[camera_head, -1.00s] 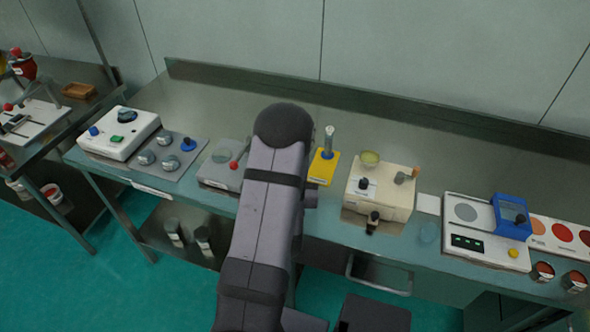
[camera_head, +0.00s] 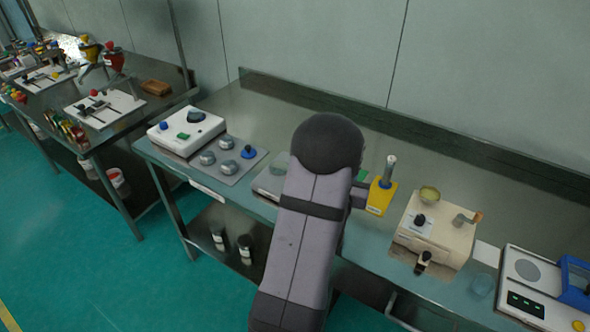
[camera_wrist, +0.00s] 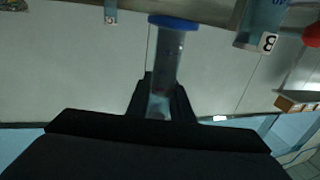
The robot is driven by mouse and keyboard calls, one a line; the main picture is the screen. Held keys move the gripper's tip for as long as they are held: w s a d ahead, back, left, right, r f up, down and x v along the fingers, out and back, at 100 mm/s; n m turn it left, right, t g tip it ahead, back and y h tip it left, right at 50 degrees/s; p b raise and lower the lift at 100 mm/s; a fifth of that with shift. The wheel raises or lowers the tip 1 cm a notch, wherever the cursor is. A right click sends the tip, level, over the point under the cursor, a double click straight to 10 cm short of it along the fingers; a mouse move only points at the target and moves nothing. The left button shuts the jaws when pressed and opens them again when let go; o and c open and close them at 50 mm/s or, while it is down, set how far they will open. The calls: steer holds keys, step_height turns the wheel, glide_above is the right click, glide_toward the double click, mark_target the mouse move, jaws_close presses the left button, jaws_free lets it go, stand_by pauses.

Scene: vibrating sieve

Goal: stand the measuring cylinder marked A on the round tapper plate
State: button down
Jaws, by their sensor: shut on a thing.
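In the wrist view my gripper (camera_wrist: 166,95) is shut on a clear measuring cylinder (camera_wrist: 166,65) with a round blue base. The base is toward the top of the picture and the tube runs down between the fingers. No letter shows on it, so I cannot confirm that it is A. I cannot tell for sure which round surface is the tapper plate; a white unit (camera_head: 187,131) at the left has a round dark part on top.
The wrist view shows a label like B (camera_wrist: 268,42) at right and a C label (camera_wrist: 111,20) at left. The back strip is clear.

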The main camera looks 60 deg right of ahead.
steer(key=w+d+r+b, duration=0.2)
steer(key=w, duration=1)
steer(key=w+d+r+b, duration=0.2)
steer(key=w+b, duration=0.1)
steer(key=w, duration=1)
steer(key=shift+t, duration=0.3)
steer(key=shift+f+p, duration=1.35)
steer(key=shift+f, duration=3.5)
steer(key=shift+f, duration=0.15)
steer(key=c, duration=1.6)
jaws_free()
steer(key=shift+s, duration=0.1)
steer(key=shift+o, duration=0.2)
